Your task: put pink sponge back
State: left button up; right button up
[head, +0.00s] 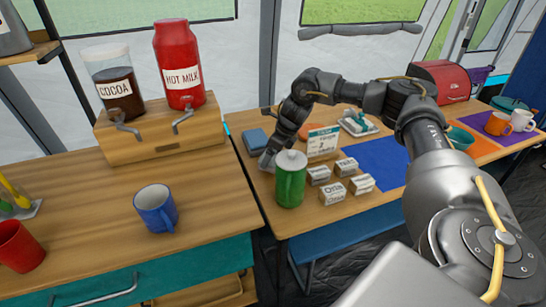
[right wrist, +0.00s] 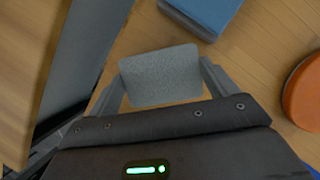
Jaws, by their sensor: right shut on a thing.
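No pink sponge shows in either view. In the right wrist view, my right gripper (right wrist: 162,82) is shut on a grey, rough-faced block (right wrist: 160,72) like a sponge, with one finger on each side. In the head view, this gripper (head: 268,158) is low over the left end of the right-hand table, behind the green canister (head: 290,182). A blue block (head: 255,138) lies just beyond it; it also shows in the right wrist view (right wrist: 205,12). I cannot tell if the grey block touches the table. My left gripper is not in view.
An orange round thing (right wrist: 303,92) lies to the right of the held block. Several small labelled boxes (head: 333,193) stand beside the canister. A gap separates this table from the wooden counter (head: 90,200), which holds a blue mug (head: 156,208) and two dispensers.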

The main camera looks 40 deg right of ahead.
jog(key=shift+f, duration=0.8)
jog(key=o, duration=0.7)
jog(key=shift+f, duration=0.1)
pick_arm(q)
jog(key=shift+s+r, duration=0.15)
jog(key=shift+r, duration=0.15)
pick_arm(e)
jog(key=shift+r, duration=0.35)
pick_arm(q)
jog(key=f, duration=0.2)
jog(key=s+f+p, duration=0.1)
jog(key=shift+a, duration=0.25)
pick_arm(e)
jog(key=v, duration=1.1)
jog(key=shift+s+r, duration=0.15)
jog(key=shift+r, duration=0.2)
